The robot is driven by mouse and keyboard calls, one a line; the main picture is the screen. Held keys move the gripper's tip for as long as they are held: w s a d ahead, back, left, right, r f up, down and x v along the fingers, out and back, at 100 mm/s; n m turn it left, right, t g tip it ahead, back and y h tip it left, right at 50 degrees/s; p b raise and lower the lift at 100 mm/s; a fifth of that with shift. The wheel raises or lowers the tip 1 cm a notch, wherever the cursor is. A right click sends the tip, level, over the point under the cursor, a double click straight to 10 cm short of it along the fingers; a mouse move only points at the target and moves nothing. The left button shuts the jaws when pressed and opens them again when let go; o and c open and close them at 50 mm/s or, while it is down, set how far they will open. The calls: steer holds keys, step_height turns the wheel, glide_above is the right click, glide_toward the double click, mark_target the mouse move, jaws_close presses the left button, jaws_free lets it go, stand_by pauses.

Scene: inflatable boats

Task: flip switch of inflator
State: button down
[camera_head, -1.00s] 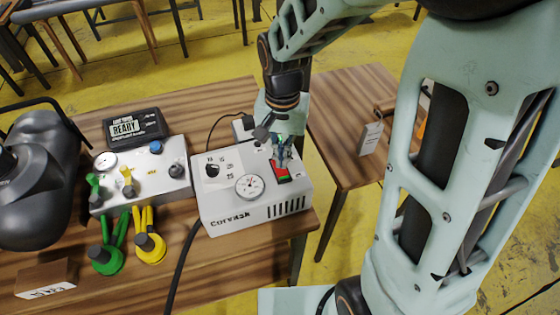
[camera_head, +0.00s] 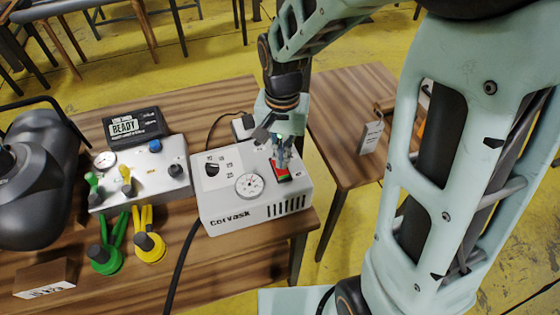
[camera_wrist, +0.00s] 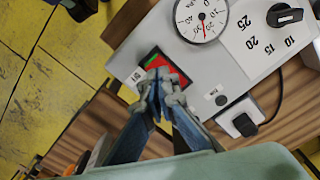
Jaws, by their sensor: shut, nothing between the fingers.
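The inflator (camera_head: 225,217) is a white box labelled Corvask on the wooden table, with a round gauge (camera_head: 249,185) and a black knob (camera_head: 212,169) on top. Its switch (camera_head: 283,178) is a red and green rocker in a dark frame, near the right side of the top. In the wrist view the switch (camera_wrist: 180,77) shows a red part, partly hidden behind the fingertips. My gripper (camera_head: 283,155) points down over the switch, with its fingertips together at it. In the wrist view my gripper (camera_wrist: 160,82) is shut and empty. I cannot tell whether the tips touch the rocker.
Left of the inflator stand a grey control box (camera_head: 160,182) with a gauge and valves, and a display (camera_head: 134,127). Green (camera_head: 105,258) and yellow (camera_head: 150,246) hose fittings lie in front. A dark cable runs along the inflator's left side. Another table (camera_head: 345,95) stands at the right.

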steer(key=shift+f+b, duration=0.95)
steer(key=shift+f, duration=0.3)
stand_by(0.4)
steer(key=shift+r, duration=0.1)
steer(key=shift+r+p, duration=2.7)
steer(key=shift+r, duration=0.7)
